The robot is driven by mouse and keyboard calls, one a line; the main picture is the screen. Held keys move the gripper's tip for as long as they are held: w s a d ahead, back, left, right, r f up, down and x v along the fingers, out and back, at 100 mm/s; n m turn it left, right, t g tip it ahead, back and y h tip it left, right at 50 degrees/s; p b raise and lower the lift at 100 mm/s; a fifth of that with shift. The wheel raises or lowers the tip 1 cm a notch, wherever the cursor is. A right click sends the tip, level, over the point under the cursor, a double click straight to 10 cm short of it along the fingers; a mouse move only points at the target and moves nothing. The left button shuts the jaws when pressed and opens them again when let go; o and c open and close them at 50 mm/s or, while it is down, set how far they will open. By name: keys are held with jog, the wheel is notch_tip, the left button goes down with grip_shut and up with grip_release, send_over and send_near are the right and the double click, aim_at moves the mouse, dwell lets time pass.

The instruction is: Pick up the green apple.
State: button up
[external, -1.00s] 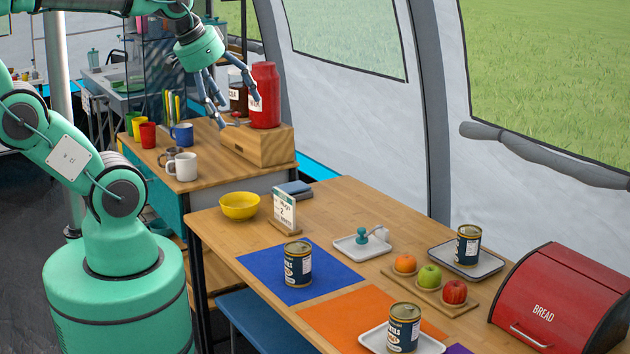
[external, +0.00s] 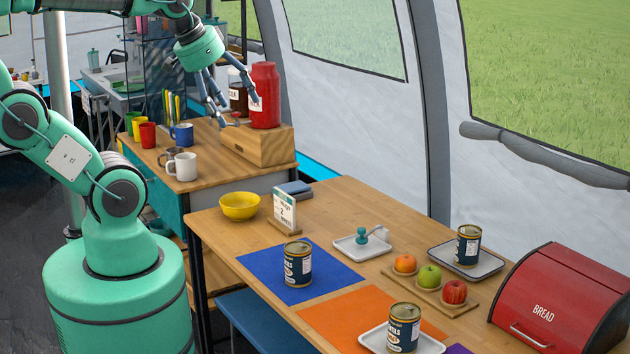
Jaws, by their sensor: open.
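The green apple (external: 429,276) sits on a small wooden board (external: 448,304) on the table, between an orange (external: 405,264) on its left and a red apple (external: 454,291) on its right. My gripper (external: 228,104) is open and empty. It is raised at the upper left, over or in front of the side counter with the red jar, well away from the green apple.
A can on a grey tray (external: 483,268) stands behind the fruit, and a red bread box (external: 560,300) stands to the right. A small tray (external: 345,247) with a teal-handled item lies to the left. Cans stand on the blue mat (external: 330,262) and a white tray (external: 372,340) in front.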

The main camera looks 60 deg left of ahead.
jog(key=m+g+p, duration=0.4)
jog(key=m+g, duration=0.2)
jog(key=m, duration=0.1)
send_over(431, 269)
notch_tip(431, 269, down, 35)
jog(key=shift+w, duration=0.1)
jog(key=shift+f, duration=0.1)
jog(key=shift+f+b, duration=0.85)
jog(key=shift+f, duration=3.4)
